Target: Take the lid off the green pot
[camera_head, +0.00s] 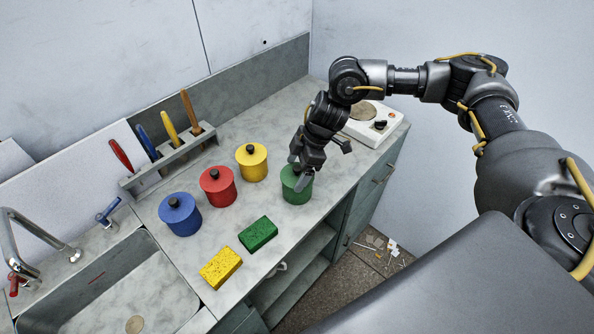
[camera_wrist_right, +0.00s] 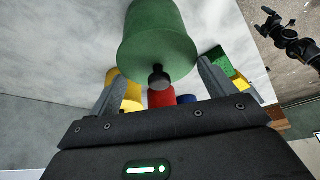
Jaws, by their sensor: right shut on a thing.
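The green pot (camera_head: 297,190) stands on the counter at the right end of the row of pots. Its green lid (camera_wrist_right: 158,55) has a black knob (camera_wrist_right: 158,78), seen between my fingers in the right wrist view. My right gripper (camera_head: 301,176) reaches down over the pot and is shut across the lid's rim, one finger on each side. The gripper hides much of the lid in the head view, and no gap between lid and pot shows. My left gripper (camera_wrist_right: 268,17) appears small at the upper right of the wrist view, too small to read.
Yellow (camera_head: 252,164), red (camera_head: 218,188) and blue (camera_head: 180,216) lidded pots stand left of the green pot. Green (camera_head: 258,234) and yellow (camera_head: 221,268) sponges lie in front. A hotplate (camera_head: 367,125) is behind right, a tool rack (camera_head: 170,160) along the wall, a sink (camera_head: 120,285) at left.

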